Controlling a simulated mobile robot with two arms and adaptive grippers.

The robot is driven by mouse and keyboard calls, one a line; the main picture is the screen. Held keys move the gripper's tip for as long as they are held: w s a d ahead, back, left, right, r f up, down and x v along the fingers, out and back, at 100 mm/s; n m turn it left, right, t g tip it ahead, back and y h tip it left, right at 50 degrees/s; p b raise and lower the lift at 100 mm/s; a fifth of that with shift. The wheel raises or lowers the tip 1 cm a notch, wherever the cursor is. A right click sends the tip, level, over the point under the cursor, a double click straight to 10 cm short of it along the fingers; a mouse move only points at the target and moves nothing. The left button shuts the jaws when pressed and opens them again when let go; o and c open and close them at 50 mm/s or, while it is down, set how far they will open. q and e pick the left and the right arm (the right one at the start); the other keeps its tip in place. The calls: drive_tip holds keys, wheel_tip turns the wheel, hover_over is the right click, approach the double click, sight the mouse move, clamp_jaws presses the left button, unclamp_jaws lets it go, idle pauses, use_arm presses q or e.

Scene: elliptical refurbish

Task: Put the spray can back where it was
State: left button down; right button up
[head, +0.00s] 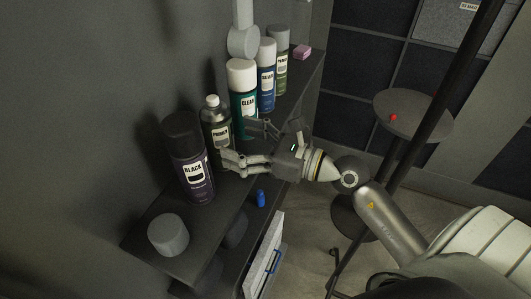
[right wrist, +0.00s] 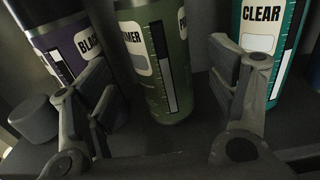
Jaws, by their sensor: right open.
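Several spray cans stand upright in a row on a dark shelf (head: 145,240) along the wall. Nearest is a purple can labelled BLACK (head: 190,175) with a dark cap. Beside it is an olive can labelled PRIMER (head: 212,118) with a light top, then a teal CLEAR can (head: 242,85) with a white cap. My right gripper (head: 243,143) is open in front of the PRIMER can. In the right wrist view, the PRIMER can (right wrist: 158,75) shows beyond and between the spread fingers; contact cannot be told. The left gripper is out of view.
A blue can (head: 267,85) and a green can (head: 281,78) stand farther along, then a pink block (head: 302,52). A loose grey cap (head: 168,235) and a small blue item (head: 260,198) are near the front. A round stool (head: 413,112) stands at right.

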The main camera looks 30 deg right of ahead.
drive_tip(key=b+v, duration=0.2)
drive_tip(key=v, duration=0.4)
drive_tip(key=shift+s+d+b, duration=0.2)
drive_tip(key=shift+s+b, duration=0.15)
